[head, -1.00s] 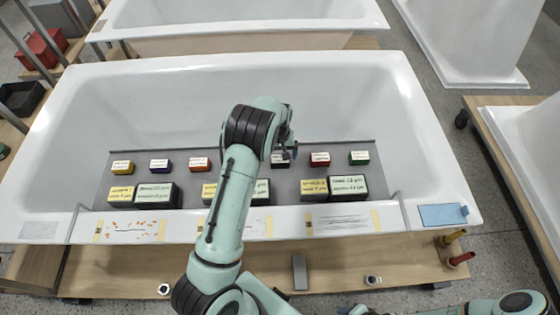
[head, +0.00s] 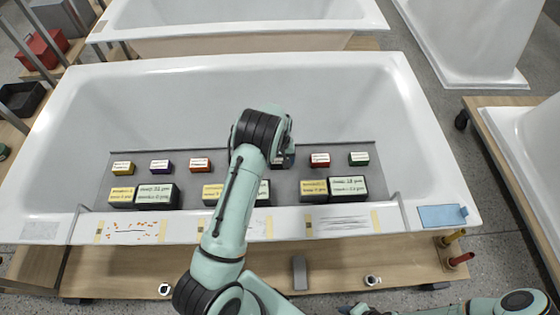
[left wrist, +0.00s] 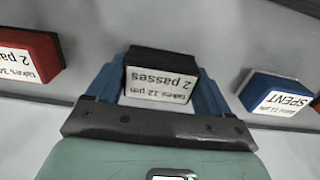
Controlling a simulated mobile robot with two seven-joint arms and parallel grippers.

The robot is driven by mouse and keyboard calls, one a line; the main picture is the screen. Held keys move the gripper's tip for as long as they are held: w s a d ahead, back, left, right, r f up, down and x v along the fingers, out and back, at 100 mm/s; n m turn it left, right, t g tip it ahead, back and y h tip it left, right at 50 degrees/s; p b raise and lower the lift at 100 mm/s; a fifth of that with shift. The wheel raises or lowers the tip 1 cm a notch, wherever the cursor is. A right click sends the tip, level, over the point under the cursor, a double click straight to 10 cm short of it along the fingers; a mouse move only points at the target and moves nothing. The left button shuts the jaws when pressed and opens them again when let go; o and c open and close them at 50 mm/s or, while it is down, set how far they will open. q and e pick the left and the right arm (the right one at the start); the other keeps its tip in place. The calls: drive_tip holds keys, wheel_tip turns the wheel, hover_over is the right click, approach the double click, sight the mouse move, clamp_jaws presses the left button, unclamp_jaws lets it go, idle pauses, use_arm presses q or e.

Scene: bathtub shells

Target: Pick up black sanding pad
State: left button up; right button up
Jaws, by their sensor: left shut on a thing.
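The black sanding pad (left wrist: 160,62) is a small block with a white label reading "2 passes". In the left wrist view it sits between the two blue fingers of my left gripper (left wrist: 158,78), which is shut on it. In the head view the pad (head: 289,161) shows only partly beside my forearm, in the back row on the grey tray. My arm hides most of the left gripper there. I cannot tell whether the pad is touching the tray. Part of my right arm shows at the bottom right; its gripper is not clear.
A red pad (head: 320,160) and a green pad (head: 358,159) are to the right; orange (head: 200,165), purple (head: 159,166) and yellow (head: 123,168) pads are left. A blue pad (left wrist: 275,95) labelled "SPENT" is close by. Larger labelled blocks (head: 347,189) line the front.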

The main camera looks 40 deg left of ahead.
sight(280, 160)
use_arm(q)
wheel_tip(280, 160, up, 20)
drive_tip(key=shift+p, duration=0.3)
drive_tip(key=shift+o, duration=0.8)
drive_tip(key=shift+c, duration=0.2)
drive_tip(key=shift+d+f, duration=0.1)
